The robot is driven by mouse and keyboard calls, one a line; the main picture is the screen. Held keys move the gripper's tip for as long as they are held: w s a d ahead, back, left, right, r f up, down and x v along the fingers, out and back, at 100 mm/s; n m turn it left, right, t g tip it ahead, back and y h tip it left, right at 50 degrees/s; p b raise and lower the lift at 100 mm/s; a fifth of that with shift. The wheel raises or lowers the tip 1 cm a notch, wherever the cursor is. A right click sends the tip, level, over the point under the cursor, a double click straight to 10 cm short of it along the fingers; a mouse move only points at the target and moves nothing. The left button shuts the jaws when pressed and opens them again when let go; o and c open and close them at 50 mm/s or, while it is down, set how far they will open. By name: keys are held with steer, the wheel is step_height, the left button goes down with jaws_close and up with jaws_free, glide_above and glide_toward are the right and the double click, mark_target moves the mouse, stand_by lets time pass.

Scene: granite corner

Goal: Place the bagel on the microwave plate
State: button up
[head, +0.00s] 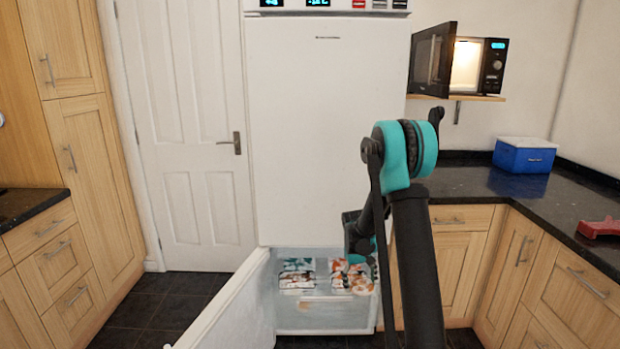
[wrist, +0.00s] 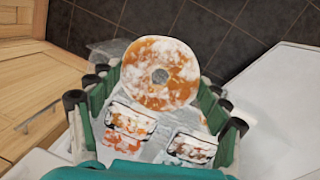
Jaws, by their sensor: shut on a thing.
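In the wrist view, the bagel (wrist: 135,82) is an orange-brown ring with white frosty patches and a hole in the middle. My gripper (wrist: 157,82) has its green-sided fingers on either side of the bagel and is shut on it. In the head view, my gripper is low by the open freezer compartment, mostly hidden by my arm, and I cannot make out the bagel there. The microwave (head: 494,67) is on a wall shelf at the upper right, its door (head: 432,60) open and its inside lit. I cannot make out the microwave plate.
The freezer drawer (head: 323,313) below holds several frosted packages (head: 297,275). The open freezer door (head: 232,308) stands out to the left. A blue box (head: 524,155) and a red object (head: 598,228) sit on the dark right counter (head: 465,184).

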mark_target(364, 290)
steer(key=shift+s+d+r+m, duration=0.2)
steer(key=shift+s+m, duration=0.45)
steer(key=shift+s, duration=0.2)
steer(key=shift+s+d+r+m, duration=0.15)
steer(key=shift+s+m, duration=0.5)
steer(key=shift+s, duration=0.2)
